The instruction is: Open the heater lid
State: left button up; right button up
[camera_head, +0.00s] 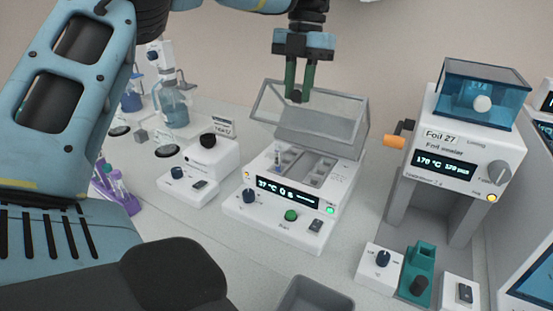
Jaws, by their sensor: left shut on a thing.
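The heater (268,216) is a white box on the bench with a display reading 37 °C. Its clear, grey-framed lid (330,132) stands tilted up at the back, with the block's wells uncovered below it. My left gripper (297,92) points down from above at the lid's raised upper edge. Its dark green fingers are shut on the lid's dark knob (296,97). A small tube (277,160) stands upright in the left part of the block. My right gripper is not in view.
A foil sealer (458,150) stands to the right. A small white device (200,170), bottles (173,105) and a purple tube rack (124,198) are to the left. A grey bin (315,295) is in front. My arm covers the left side.

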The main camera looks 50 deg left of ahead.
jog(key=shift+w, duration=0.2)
